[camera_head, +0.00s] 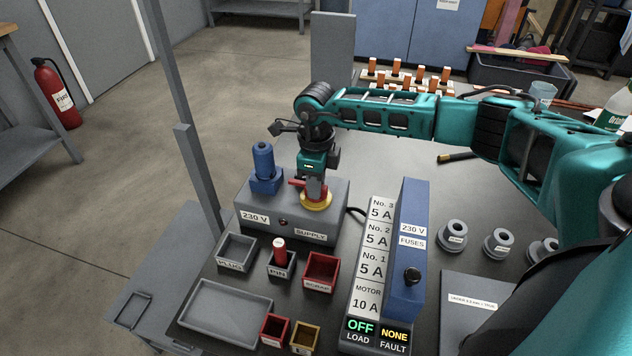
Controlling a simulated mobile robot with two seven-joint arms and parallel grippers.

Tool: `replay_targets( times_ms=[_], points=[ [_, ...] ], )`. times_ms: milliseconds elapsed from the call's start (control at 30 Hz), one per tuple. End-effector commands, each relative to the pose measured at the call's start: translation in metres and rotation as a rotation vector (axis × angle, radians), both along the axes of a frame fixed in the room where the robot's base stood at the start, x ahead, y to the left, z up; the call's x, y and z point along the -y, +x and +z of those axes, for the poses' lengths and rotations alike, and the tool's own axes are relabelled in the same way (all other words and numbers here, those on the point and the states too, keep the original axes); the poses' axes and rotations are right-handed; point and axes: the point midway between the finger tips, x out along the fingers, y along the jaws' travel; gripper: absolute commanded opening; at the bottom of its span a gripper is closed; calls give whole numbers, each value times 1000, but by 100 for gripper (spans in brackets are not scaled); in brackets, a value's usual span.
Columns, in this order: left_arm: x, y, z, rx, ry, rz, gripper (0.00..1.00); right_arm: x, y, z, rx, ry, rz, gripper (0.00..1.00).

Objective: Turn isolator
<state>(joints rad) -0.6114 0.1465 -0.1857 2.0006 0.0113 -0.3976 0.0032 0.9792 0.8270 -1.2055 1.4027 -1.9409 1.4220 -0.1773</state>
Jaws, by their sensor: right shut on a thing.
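The grey supply box (265,221), labelled "230 V" and "SUPPLY", stands on the dark table. On its top right is the isolator, with a round yellow base (317,204) and a red handle (296,183). My right gripper (314,190) points down over the isolator and is shut on its red handle, part of which sticks out to the left. The fingers hide the rest of the handle. My left gripper is not in view.
A blue plug (264,165) stands on the box, left of the isolator. The blue fuse unit (408,255) and a display reading "OFF" and "NONE" (376,334) are to the right. Small trays, including a red scrap tray (321,272), lie in front.

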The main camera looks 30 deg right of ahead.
Motion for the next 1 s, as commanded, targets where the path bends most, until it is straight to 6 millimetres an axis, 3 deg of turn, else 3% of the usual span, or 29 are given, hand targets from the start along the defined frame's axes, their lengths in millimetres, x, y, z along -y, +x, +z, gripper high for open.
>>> replay_targets(
  times_ms=[300,600,767,1000],
  points=[
    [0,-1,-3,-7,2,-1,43,0,0,1,1,0,-1,47],
    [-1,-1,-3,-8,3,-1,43,0,1,5,2,1,-1,47],
    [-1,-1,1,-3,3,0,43,1,1,29,5,0,-1,47],
    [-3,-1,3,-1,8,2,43,1,1,83,6,0,-1,47]
  ],
)
